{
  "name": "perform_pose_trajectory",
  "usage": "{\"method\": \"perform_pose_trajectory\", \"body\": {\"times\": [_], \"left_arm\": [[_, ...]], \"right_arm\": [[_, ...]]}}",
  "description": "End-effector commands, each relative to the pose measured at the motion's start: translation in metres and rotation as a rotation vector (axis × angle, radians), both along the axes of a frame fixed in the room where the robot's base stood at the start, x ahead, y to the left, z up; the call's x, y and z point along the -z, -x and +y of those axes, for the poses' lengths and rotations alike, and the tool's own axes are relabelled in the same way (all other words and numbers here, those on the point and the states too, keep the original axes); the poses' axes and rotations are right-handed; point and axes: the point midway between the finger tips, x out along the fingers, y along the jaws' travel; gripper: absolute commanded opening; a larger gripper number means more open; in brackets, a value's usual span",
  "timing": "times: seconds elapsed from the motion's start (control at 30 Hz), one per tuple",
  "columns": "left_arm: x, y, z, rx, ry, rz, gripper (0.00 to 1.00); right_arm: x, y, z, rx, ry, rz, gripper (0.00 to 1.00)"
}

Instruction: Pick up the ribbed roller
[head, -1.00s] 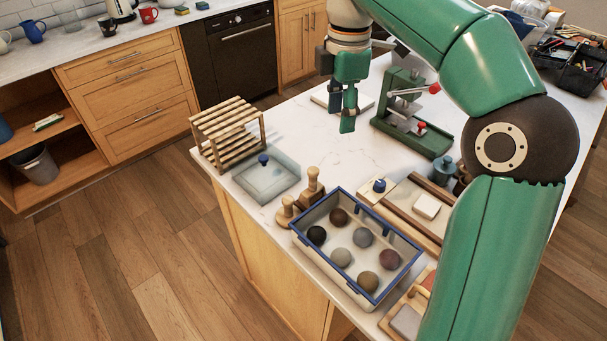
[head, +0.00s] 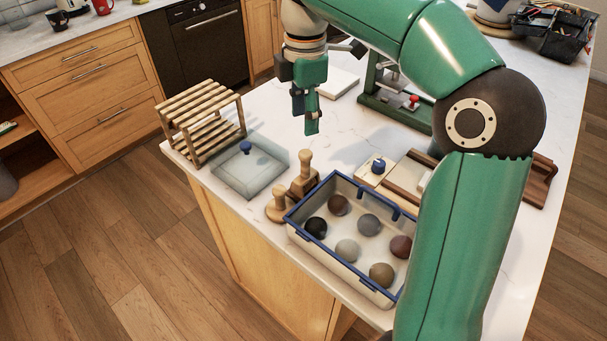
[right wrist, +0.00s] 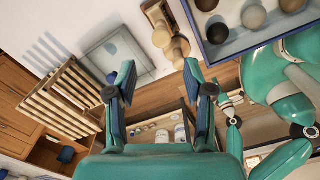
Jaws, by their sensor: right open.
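I cannot clearly make out a ribbed roller. The likeliest candidates are the pale wooden tools with knobbed handles, a taller one (head: 304,178) and a shorter one (head: 278,207), between the glass-like slab and the blue-rimmed tray. They also show at the top of the right wrist view (right wrist: 167,40), where fine surface detail is too small to tell. My right gripper (head: 306,121) hangs fingers-down above the counter, behind the wooden tools and apart from them. In the right wrist view its two fingers (right wrist: 160,78) are spread with nothing between them. My left gripper is not seen.
A blue-rimmed tray (head: 291,220) holds several clay balls. A slatted wooden rack (head: 200,118) and a translucent slab with blue knob (head: 250,170) stand left. A green press (head: 392,105) stands behind right. Bare counter (head: 340,140) lies around the gripper.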

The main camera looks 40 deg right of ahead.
Motion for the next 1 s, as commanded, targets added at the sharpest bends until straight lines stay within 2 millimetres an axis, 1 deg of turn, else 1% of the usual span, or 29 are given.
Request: {"method": "perform_pose_trajectory", "body": {"times": [0.03, 0.1, 0.2, 0.3, 0.4, 0.57, 0.67, 0.9, 1.0], "left_arm": [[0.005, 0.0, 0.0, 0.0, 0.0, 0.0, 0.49], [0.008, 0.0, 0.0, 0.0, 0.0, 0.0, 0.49], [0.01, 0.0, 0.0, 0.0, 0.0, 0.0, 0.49], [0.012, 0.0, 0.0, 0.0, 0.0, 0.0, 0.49], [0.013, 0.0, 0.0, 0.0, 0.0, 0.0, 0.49], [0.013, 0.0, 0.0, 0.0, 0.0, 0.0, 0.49], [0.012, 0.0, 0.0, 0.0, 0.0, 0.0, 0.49], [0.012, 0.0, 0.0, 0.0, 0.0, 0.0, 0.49], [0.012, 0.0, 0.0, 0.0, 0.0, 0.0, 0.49]], "right_arm": [[0.014, 0.002, -0.001, 0.003, 0.0, 0.005, 0.52], [0.03, 0.002, -0.002, 0.004, -0.001, 0.006, 0.52], [0.051, 0.002, -0.002, 0.005, 0.0, 0.006, 0.52], [0.067, 0.002, -0.002, 0.005, -0.001, 0.004, 0.52], [0.078, 0.002, -0.002, 0.006, 0.0, 0.003, 0.52], [0.086, 0.002, -0.002, 0.006, -0.001, 0.002, 0.52], [0.094, 0.003, -0.002, 0.006, -0.001, 0.004, 0.52], [0.128, 0.004, -0.002, 0.007, -0.001, 0.003, 0.52], [0.135, 0.004, -0.002, 0.006, -0.001, 0.002, 0.52]]}}
